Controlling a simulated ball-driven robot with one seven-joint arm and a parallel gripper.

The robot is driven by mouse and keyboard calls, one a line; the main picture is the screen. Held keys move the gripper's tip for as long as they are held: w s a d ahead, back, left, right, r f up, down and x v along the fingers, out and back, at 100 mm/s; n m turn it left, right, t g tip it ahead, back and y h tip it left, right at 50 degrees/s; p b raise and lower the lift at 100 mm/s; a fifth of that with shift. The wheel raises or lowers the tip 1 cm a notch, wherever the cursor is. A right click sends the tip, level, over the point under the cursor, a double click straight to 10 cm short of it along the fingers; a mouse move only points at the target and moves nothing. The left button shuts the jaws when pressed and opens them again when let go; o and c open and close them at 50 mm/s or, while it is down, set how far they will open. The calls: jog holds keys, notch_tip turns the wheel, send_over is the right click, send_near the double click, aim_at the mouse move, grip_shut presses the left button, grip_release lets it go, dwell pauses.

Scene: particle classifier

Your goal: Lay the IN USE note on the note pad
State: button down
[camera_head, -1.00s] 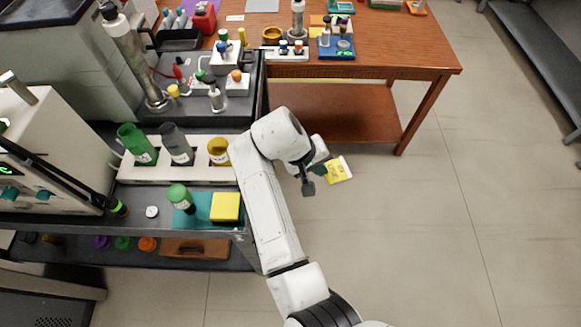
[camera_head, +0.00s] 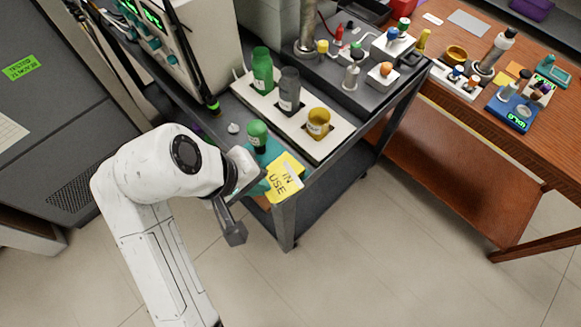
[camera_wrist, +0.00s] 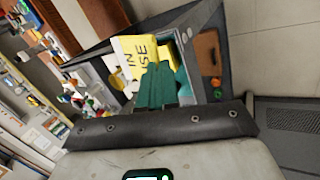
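The yellow IN USE note (camera_head: 281,183) is in my gripper (camera_head: 261,187), near the front corner of the dark cart in the head view. In the wrist view the note (camera_wrist: 132,58) sticks out beyond the teal fingers (camera_wrist: 157,88), which are shut on its edge. The yellow note pad (camera_head: 291,161) lies on the teal mat on the cart, partly hidden behind the note. In the head view the note overlaps the pad; I cannot tell whether they touch.
A green-capped bottle (camera_head: 257,136) stands close to the pad. A white rack (camera_head: 275,112) with green, grey and yellow bottles stands behind. An instrument (camera_head: 187,40) sits on the cart. A wooden table (camera_head: 535,130) is at right, with open floor in front.

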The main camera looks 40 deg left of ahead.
jog(key=s+a+n+y, duration=0.1)
jog(key=s+a+n, duration=0.15)
jog(key=s, duration=0.35)
jog(key=shift+w+a+f+b, duration=0.4)
jog(key=shift+w+f+b, duration=0.3)
jog(key=shift+w+f, duration=1.4)
jog(key=shift+w+a+f+b, duration=0.45)
jog(key=shift+w+f+b, duration=0.2)
jog(key=shift+w+f, duration=1.45)
jog(key=shift+w+a+f+b, duration=0.4)
jog(key=shift+w+f+b, duration=0.3)
jog(key=shift+w+f, duration=1.35)
jog(key=shift+w+r, duration=0.15)
jog(key=shift+w, duration=0.1)
jog(key=c, duration=1.8)
grip_release()
jog(key=o, duration=0.4)
